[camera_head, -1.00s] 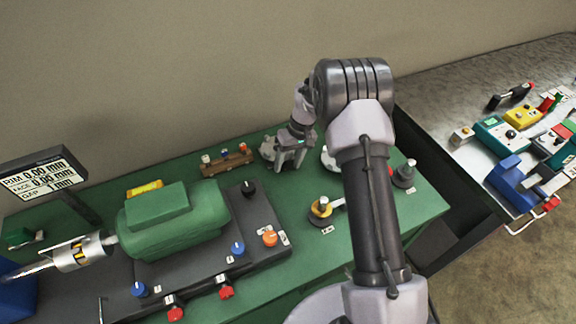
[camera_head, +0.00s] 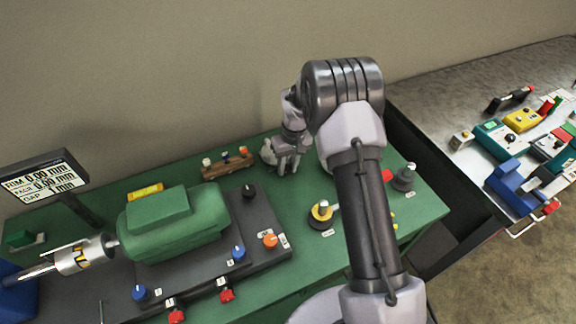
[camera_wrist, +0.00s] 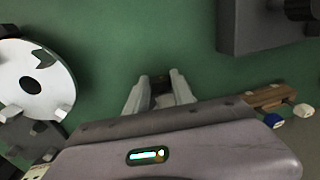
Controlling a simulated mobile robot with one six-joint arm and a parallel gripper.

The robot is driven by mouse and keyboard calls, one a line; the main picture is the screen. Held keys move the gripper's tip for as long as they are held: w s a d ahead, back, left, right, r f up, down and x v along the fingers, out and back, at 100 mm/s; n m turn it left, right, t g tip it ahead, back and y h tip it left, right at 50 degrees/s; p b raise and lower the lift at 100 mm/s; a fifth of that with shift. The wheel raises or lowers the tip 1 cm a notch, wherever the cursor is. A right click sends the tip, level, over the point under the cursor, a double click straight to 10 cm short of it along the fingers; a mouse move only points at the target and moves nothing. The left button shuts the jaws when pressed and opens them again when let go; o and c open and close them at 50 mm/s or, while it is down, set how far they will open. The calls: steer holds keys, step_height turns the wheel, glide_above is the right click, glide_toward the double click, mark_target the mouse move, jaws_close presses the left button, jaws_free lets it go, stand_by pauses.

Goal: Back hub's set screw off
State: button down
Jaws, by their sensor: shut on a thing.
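My gripper (camera_head: 287,170) points down over the back part of the green bench, just right of the wooden peg rack. In the wrist view its two pale fingers (camera_wrist: 158,84) are shut on a small dark piece (camera_wrist: 160,79) at their tips. The piece is too small to tell whether it is a screw. At the far left, a silver hub (camera_head: 80,256) with a yellow-and-black mark sits on the shaft beside the green motor (camera_head: 172,222). Any set screw on it is too small to make out.
The wooden peg rack (camera_head: 228,164) stands left of my gripper. A white disc (camera_wrist: 32,82) with a dark centre hole lies at the wrist view's left. The motor's dark base (camera_head: 255,228) carries several knobs. A yellow-black knob (camera_head: 322,213) stands nearer the front. Green bench between them is bare.

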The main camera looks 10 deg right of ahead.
steer(key=c, duration=1.1)
jaws_free()
steer(key=shift+o, duration=0.2)
steer(key=shift+r, duration=0.1)
step_height(320, 180, up, 17)
steer(key=d+p, duration=0.2)
steer(key=p, duration=0.3)
steer(key=shift+w, duration=0.2)
steer(key=shift+d, duration=0.1)
